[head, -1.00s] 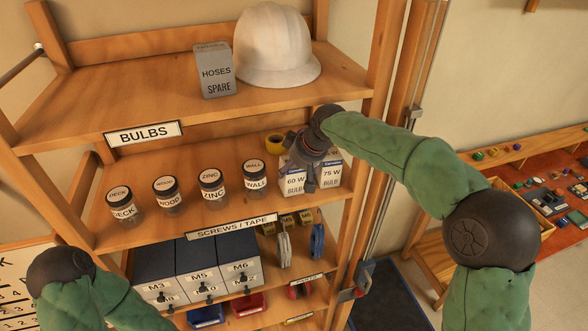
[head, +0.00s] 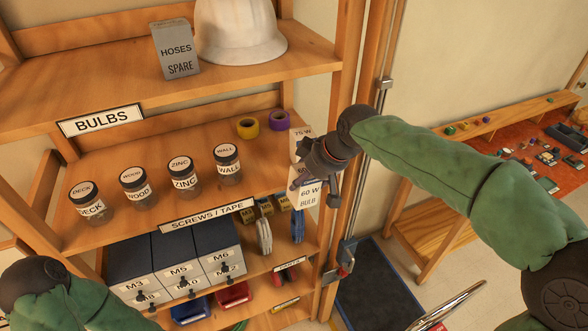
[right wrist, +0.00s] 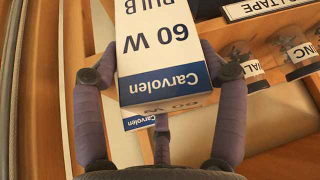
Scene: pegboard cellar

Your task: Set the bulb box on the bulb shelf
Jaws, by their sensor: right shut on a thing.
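My right gripper (head: 312,172) is shut on a white and blue 60 W bulb box (head: 308,193) at the right front of the middle shelf. The right wrist view shows the box (right wrist: 165,45) between the fingers (right wrist: 165,72). A 75 W bulb box (head: 301,143) is partly hidden behind the gripper; part of a second Carvolen box (right wrist: 142,123) shows in the wrist view. The BULBS label (head: 101,120) is on the front edge of the top shelf (head: 120,85). My left arm shows at lower left, but its gripper is not visible.
The top shelf holds a grey HOSES SPARE box (head: 175,48) and a white hard hat (head: 240,30); its left part is bare. Labelled jars (head: 183,172) and tape rolls (head: 247,127) stand on the middle shelf. A wooden upright (head: 345,80) borders the right side.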

